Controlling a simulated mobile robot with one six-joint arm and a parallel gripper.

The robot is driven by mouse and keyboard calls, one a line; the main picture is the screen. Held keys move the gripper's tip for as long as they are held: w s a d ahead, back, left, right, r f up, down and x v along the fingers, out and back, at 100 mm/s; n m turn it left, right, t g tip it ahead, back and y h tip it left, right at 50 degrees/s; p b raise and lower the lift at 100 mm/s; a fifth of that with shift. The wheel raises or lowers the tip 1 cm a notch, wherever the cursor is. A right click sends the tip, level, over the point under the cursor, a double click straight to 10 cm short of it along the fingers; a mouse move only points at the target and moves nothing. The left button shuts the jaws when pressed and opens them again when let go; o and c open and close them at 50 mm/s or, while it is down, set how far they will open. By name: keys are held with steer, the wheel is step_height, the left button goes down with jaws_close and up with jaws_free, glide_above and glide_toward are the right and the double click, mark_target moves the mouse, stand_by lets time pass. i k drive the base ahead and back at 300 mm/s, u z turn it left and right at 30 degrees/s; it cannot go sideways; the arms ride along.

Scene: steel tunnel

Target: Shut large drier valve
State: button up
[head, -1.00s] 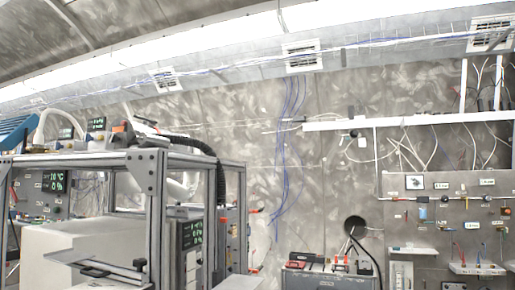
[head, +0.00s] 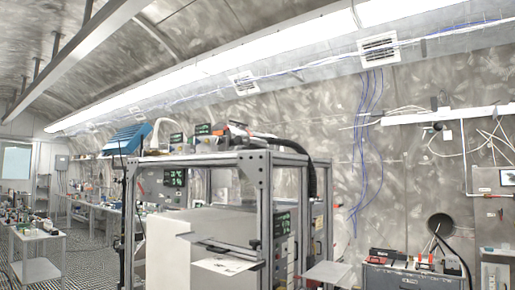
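I cannot pick out the large drier valve in the head view. An aluminium-framed rig (head: 258,185) stands in the middle, with a large pale box (head: 190,245) inside it and displays with green digits (head: 283,222) on its panels. Orange and dark parts with a thick black hose (head: 300,150) sit on top of the rig; they are too small to name surely. My gripper does not show in the head view.
A grey cabinet (head: 415,278) with items on top stands right of the rig, below a round dark wall opening (head: 440,226). Benches and a white table (head: 38,270) stand at the left. Open grated floor (head: 90,262) lies between them and the rig.

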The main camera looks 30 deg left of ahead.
mark_target(195, 141)
steer(key=u, duration=1.3)
steer(key=k, duration=0.9)
steer(key=z, duration=0.15)
steer(key=i, duration=0.85)
steer(key=u, duration=0.05)
steer(key=k, duration=0.55)
steer(key=u, duration=0.85)
steer(key=i, duration=1.3)
steer(key=u, duration=0.45)
